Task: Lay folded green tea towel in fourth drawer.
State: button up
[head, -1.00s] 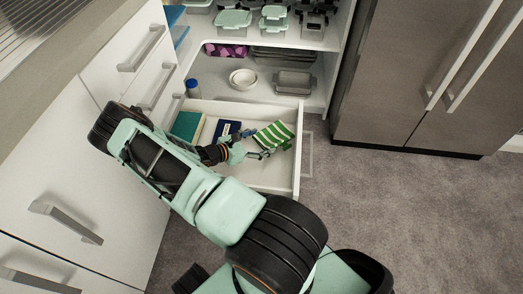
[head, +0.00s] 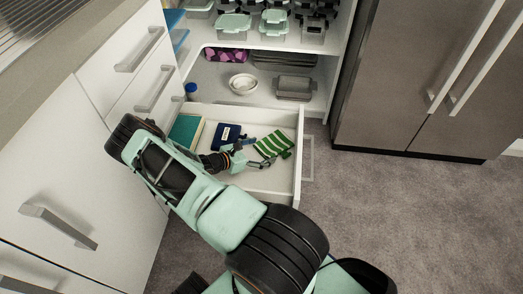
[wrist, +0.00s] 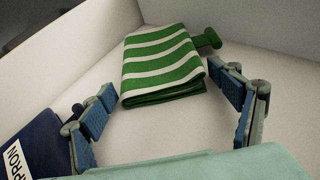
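The folded green-and-white striped tea towel (head: 273,144) lies in the open drawer (head: 300,165), toward its right end. It also shows in the wrist view (wrist: 165,65), lying on the pale drawer floor near a corner of the walls. My gripper (head: 252,155) is inside the drawer at the towel's near left side. In the wrist view my gripper (wrist: 162,82) is open, with its blue-padded fingers spread wide on either side of the towel's near edge. The fingers look apart from the towel. A small dark green knob-like piece (wrist: 208,40) shows beside the towel.
A navy folded item (head: 227,136), labelled "APRON" in the wrist view (wrist: 35,150), lies left of the towel. A teal flat item (head: 187,131) lies farther left. Shelves with a white bowl (head: 243,83) and containers stand behind the drawer. Grey carpet is clear at right.

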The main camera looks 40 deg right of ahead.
jog(key=shift+a+r, duration=0.2)
jog(key=shift+r, duration=0.05)
jog(key=p+v, duration=0.3)
jog(key=v, duration=0.8)
jog(key=shift+w+a+r, duration=0.1)
jog(key=shift+a, duration=0.15)
jog(key=shift+r, duration=0.1)
